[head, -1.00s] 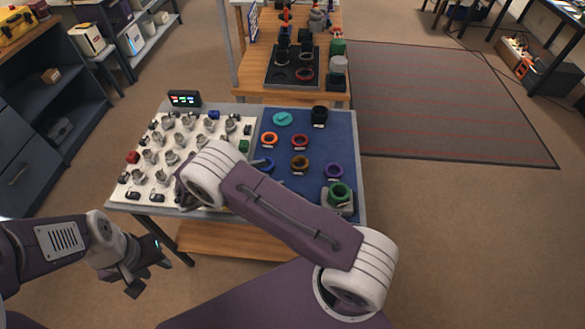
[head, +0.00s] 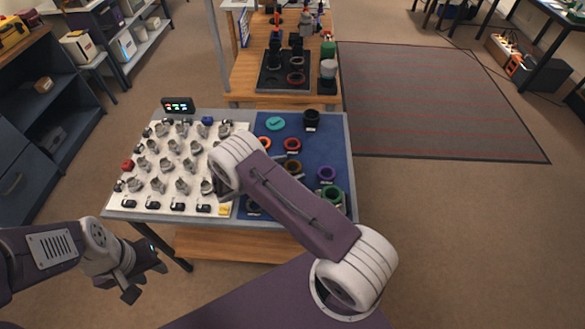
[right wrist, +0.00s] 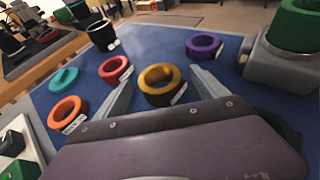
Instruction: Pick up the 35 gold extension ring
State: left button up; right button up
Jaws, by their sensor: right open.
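The gold ring (right wrist: 156,78) is a brownish-gold band with a white label, lying flat on the blue mat; it also shows in the head view (head: 293,166), partly beside my right arm. My right gripper (right wrist: 160,88) is open, its two fingers spread either side of the gold ring in the right wrist view. I cannot tell whether they are down at the ring's height, and nothing is held. My left gripper (head: 147,281) is open and empty, off the table's front left.
On the blue mat (right wrist: 215,75) are a red ring (right wrist: 115,69), an orange ring (right wrist: 67,112), a teal disc (right wrist: 64,79), a purple ring (right wrist: 204,45) and a black cylinder (right wrist: 102,35). A green ring (right wrist: 296,25) sits on a grey block (right wrist: 272,62). Several metal parts stand on the white board (head: 150,205).

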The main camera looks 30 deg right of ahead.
aim_at(291, 169)
jog(key=c, duration=1.4)
jog(key=r, duration=0.4)
jog(key=shift+s+d+r, duration=0.25)
jog(key=shift+s+r, duration=0.05)
jog(key=shift+r, duration=0.1)
jog(key=s+d+r, duration=0.4)
jog(key=s, duration=0.1)
jog(key=s+d+r, duration=0.2)
jog(key=s+d, duration=0.1)
jog(key=shift+s+r, duration=0.15)
jog(key=shift+s, duration=0.1)
